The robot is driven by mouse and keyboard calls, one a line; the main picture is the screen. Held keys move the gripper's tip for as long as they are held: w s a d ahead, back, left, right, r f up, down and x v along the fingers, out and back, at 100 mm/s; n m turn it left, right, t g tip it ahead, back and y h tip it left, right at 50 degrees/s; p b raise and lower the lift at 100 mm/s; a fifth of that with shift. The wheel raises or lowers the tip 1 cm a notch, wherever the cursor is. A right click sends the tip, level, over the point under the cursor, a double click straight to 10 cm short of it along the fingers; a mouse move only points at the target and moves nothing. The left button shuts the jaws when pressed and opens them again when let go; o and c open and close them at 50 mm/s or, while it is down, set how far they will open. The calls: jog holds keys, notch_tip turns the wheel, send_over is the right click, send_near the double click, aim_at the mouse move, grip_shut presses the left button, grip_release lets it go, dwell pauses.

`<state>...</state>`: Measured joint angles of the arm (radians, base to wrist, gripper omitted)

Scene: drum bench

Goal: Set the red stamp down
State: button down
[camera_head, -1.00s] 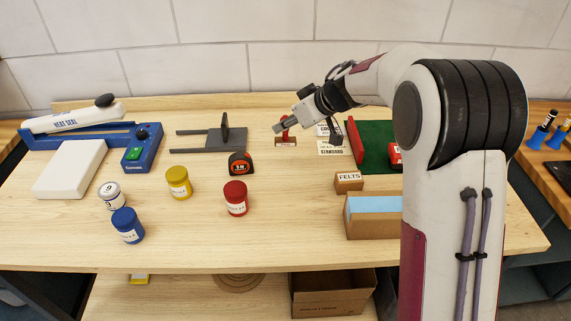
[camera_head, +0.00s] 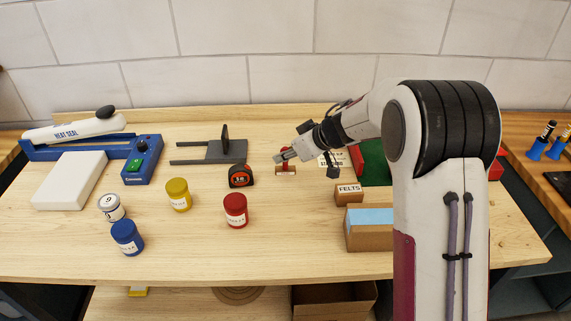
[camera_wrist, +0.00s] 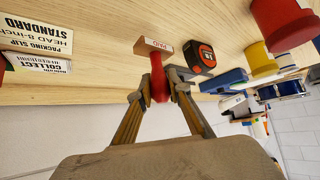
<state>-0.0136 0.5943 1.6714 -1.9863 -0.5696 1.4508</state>
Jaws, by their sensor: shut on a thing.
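The red stamp (camera_head: 285,168) has a red handle and a wooden base with a light label. In the wrist view its red handle (camera_wrist: 159,80) stands between the fingers, and its base points away from my gripper towards the bench. My gripper (camera_head: 281,157) is shut on the handle, and its fingers (camera_wrist: 164,82) show on both sides of it. The stamp is over the middle of the wooden bench (camera_head: 300,225), right of the tape measure. I cannot tell whether its base touches the wood.
The tape measure (camera_head: 240,176) and dark grey stand (camera_head: 222,150) are to the left. Printed cards (camera_head: 330,159) and a green mat (camera_head: 374,165) are to the right. A FELTS box (camera_head: 349,194) and red jar (camera_head: 235,210) are nearer. Bare wood lies in front of the stamp.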

aim_at(286, 163)
jog(key=shift+f, duration=1.75)
jog(key=shift+f, duration=0.1)
jog(key=c, duration=1.9)
grip_release()
jog(key=shift+v, duration=6.1)
